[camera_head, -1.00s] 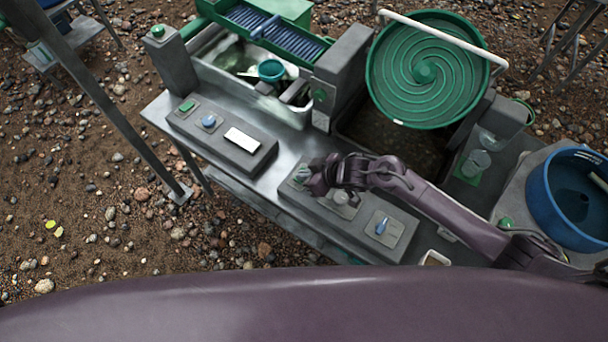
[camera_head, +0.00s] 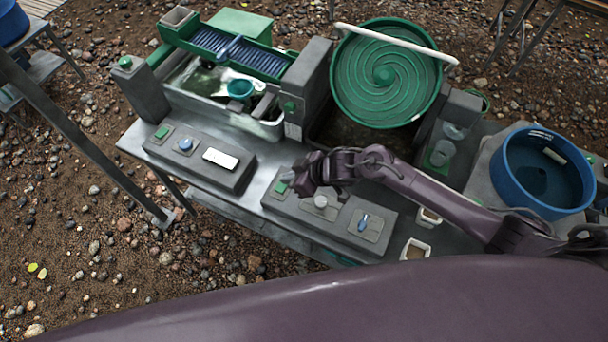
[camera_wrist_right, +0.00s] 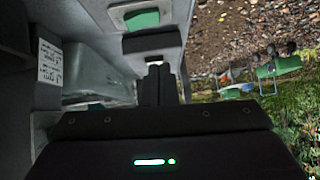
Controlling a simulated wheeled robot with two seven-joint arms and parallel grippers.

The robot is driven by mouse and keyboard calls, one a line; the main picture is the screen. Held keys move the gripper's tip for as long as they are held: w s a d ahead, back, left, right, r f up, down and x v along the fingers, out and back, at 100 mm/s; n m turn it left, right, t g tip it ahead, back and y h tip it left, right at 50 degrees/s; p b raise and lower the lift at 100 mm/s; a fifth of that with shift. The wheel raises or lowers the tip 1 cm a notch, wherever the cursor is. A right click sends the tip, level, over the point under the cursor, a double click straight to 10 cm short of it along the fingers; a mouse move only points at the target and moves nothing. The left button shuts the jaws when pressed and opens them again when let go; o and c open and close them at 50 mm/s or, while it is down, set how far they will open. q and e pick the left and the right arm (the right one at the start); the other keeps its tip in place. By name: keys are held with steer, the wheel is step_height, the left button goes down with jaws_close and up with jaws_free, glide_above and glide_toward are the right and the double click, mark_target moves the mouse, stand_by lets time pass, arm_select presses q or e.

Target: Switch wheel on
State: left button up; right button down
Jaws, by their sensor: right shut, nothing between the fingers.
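The green spiral wheel (camera_head: 385,75) stands tilted at the back of the bench, under a white bar. In front of it is a grey control box (camera_head: 340,222) with a green switch (camera_head: 280,187), a pale round knob (camera_head: 320,201) and a blue knob (camera_head: 363,222). My right gripper (camera_head: 297,178) is shut and empty, close beside the green switch. I cannot tell whether it touches. In the right wrist view, my shut fingers (camera_wrist_right: 158,82) show below a green switch block (camera_wrist_right: 142,19); which box that is on is unclear. My left gripper is out of view.
A second control box (camera_head: 200,172) with a green switch, blue knob and white plate lies to the left. A grey post (camera_head: 307,80) stands behind my gripper. A blue tub (camera_head: 543,170) and small white containers (camera_head: 415,250) are on the right.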

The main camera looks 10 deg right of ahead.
steer(key=v, duration=0.7)
steer(key=shift+s+b, duration=0.4)
steer(key=shift+w+f, duration=0.1)
steer(key=shift+a, duration=0.1)
